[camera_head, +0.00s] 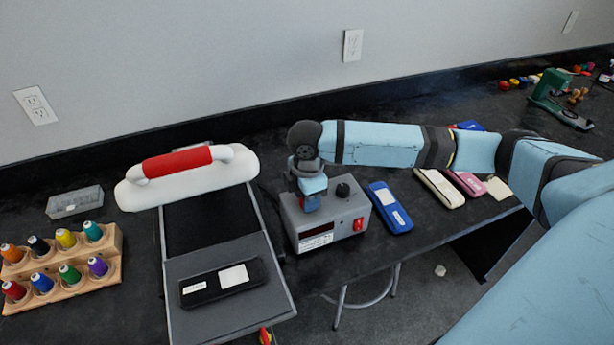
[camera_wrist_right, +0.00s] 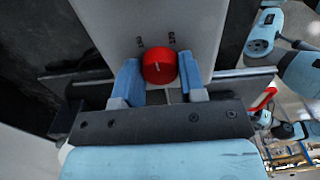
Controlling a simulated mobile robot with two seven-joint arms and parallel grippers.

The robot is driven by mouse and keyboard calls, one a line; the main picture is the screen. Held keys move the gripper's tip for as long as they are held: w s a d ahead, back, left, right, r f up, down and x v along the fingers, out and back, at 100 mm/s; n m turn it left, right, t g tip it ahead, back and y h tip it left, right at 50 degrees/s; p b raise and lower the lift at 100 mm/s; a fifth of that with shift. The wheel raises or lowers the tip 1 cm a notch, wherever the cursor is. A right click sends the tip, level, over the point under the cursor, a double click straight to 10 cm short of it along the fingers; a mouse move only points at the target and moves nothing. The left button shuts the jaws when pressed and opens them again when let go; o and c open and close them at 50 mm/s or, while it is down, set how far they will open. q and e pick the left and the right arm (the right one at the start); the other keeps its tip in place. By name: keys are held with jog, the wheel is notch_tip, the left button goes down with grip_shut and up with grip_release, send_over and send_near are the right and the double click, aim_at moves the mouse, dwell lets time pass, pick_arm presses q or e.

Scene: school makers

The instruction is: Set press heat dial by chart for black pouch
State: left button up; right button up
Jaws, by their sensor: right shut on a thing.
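My right gripper (camera_head: 311,203) points down over the grey control box (camera_head: 345,212) of the press. In the right wrist view its blue fingers (camera_wrist_right: 160,85) are shut on a red dial (camera_wrist_right: 159,64) with a white pointer line; small marks sit beside the dial. The head view hides the dial behind the gripper. The black pouch (camera_head: 205,287), with a white patch and label, lies on the grey lower plate (camera_head: 185,328) of the press (camera_head: 190,179). The box front has a dark display (camera_head: 316,229) and a small white label, unreadable here. My left gripper is out of view.
A black knob (camera_head: 343,190) and red switch (camera_head: 358,224) are on the control box. Blue (camera_head: 390,206), cream (camera_head: 440,188) and pink (camera_head: 466,183) pouches lie to its right. A wooden spool rack (camera_head: 75,272) and grey case (camera_head: 75,202) are at the left.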

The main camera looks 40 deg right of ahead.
jog(key=n+p, duration=0.2)
jog(key=p, duration=0.1)
jog(key=shift+r+n+p, duration=0.3)
jog(key=shift+n, duration=0.1)
pick_arm(q)
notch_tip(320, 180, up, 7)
jog(key=p, duration=0.3)
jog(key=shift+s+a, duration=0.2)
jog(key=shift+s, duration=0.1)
pick_arm(e)
jog(key=shift+f+n, duration=0.3)
jog(key=shift+n, duration=1.1)
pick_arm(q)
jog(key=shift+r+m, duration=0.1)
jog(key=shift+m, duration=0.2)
pick_arm(e)
jog(key=o, duration=0.9)
jog(key=shift+a, duration=0.1)
jog(key=shift+r, duration=0.55)
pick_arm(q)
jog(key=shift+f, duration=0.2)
pick_arm(e)
notch_tip(320, 180, up, 13)
jog(key=shift+f, duration=0.15)
